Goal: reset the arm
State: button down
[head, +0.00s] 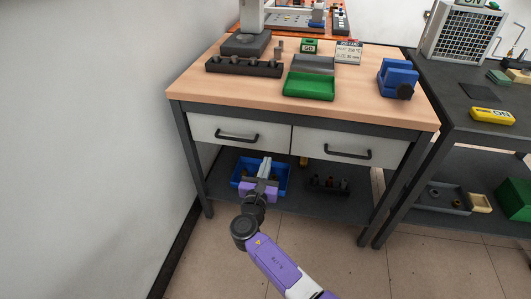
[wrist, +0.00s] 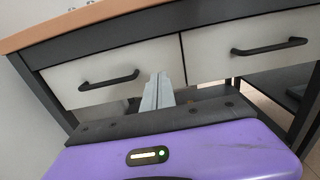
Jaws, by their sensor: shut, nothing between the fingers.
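My gripper (head: 265,168) is at the end of my purple and dark arm, in front of the workbench and below its left drawer in the head view. Its pale fingers are together and hold nothing. They also show in the wrist view (wrist: 157,92), pointing toward the bench front between the two drawer handles. The blue bin (head: 240,186) on the lower shelf lies behind the gripper and is partly hidden by it. I cannot tell the exact gap between the fingers and the bin.
The wooden workbench (head: 225,85) has a left drawer (head: 207,131) and a right drawer (head: 385,147), both closed. A green tray (head: 309,88) and a blue vise (head: 397,78) stand on top. A dark side table (head: 455,115) is at the right. Floor in front is clear.

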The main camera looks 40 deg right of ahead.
jog(key=shift+s+a, duration=0.1)
jog(key=shift+a, duration=0.1)
jog(key=s+a+f+m+t+y+p, duration=0.2)
jog(key=s+a+m+t+y, duration=0.15)
jog(key=a+m+y, duration=0.65)
jog(key=s+a+r+m+t+y+p, duration=0.1)
jog(key=s+a+r+m, duration=0.1)
jog(key=s+a+m, duration=0.3)
jog(key=s+a+r+m+t+y+p, duration=0.1)
jog(key=s+a+r+y, duration=0.2)
jog(key=s, duration=0.4)
jog(key=s+a+r+m+p, duration=0.1)
jog(key=s+r+m, duration=0.2)
jog(key=s+r, duration=0.2)
jog(key=s+a+r+m+g+p, duration=0.1)
jog(key=s+r, duration=0.5)
jog(key=s, duration=0.6)
jog(key=s+a+r+m+p, duration=0.1)
jog(key=s+r+m+p, duration=0.2)
jog(key=s, duration=0.6)
notch_tip(320, 180, up, 3)
jog(key=shift+a+f+m+y, duration=0.15)
jog(key=shift+m+y, duration=0.15)
jog(key=shift+m, duration=0.8)
